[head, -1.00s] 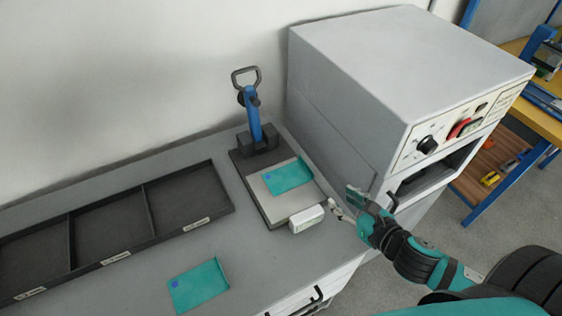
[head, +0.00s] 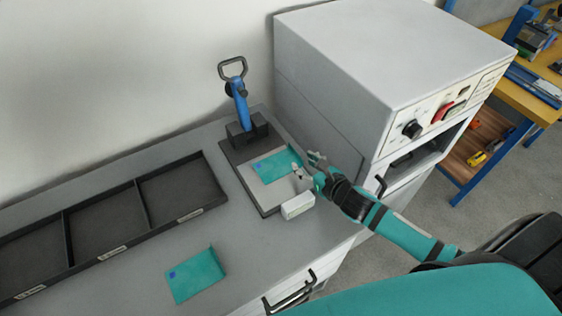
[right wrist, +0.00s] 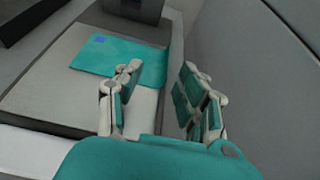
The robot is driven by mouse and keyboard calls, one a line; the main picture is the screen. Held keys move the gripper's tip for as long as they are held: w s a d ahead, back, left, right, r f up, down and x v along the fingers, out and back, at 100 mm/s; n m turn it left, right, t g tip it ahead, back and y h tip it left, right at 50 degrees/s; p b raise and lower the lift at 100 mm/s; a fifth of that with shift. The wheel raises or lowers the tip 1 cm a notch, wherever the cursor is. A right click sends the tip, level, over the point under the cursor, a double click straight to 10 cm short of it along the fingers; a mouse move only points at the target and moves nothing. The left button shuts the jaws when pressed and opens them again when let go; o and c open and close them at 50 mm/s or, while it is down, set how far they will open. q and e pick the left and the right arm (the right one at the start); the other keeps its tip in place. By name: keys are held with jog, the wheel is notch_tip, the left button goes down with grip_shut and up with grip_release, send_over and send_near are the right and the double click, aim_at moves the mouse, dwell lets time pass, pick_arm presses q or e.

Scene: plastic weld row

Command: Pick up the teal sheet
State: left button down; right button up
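One teal sheet (head: 274,166) with a small blue mark lies on the pale plate of the press with the blue lever (head: 240,105). It also shows in the right wrist view (right wrist: 112,57). A second teal sheet (head: 197,276) with a blue mark lies on the grey bench in front. My right gripper (head: 308,170) is at the right edge of the sheet on the press. In the right wrist view the fingers (right wrist: 158,95) are apart with nothing clearly between them, and the left finger overlaps the sheet's near right part. My left gripper is not in view.
A small white box (head: 298,206) sits at the press's front right corner, close to my right gripper. A large grey machine (head: 335,110) stands right of the press. A dark divided tray (head: 105,250) lies at left. Bench between tray and press is clear.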

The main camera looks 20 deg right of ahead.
aim_at(301, 164)
jog(key=x, duration=0.3)
jog(key=shift+w+d+p, duration=0.3)
jog(key=shift+w+p, duration=0.1)
jog(key=shift+w+a+f, duration=0.1)
jog(key=shift+w+f, duration=0.2)
jog(key=shift+w, duration=0.25)
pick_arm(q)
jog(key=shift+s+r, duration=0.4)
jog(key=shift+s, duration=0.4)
pick_arm(e)
jog(key=shift+s, duration=0.1)
jog(key=shift+c, duration=0.5)
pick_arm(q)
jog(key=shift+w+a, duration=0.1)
pick_arm(e)
grip_shut()
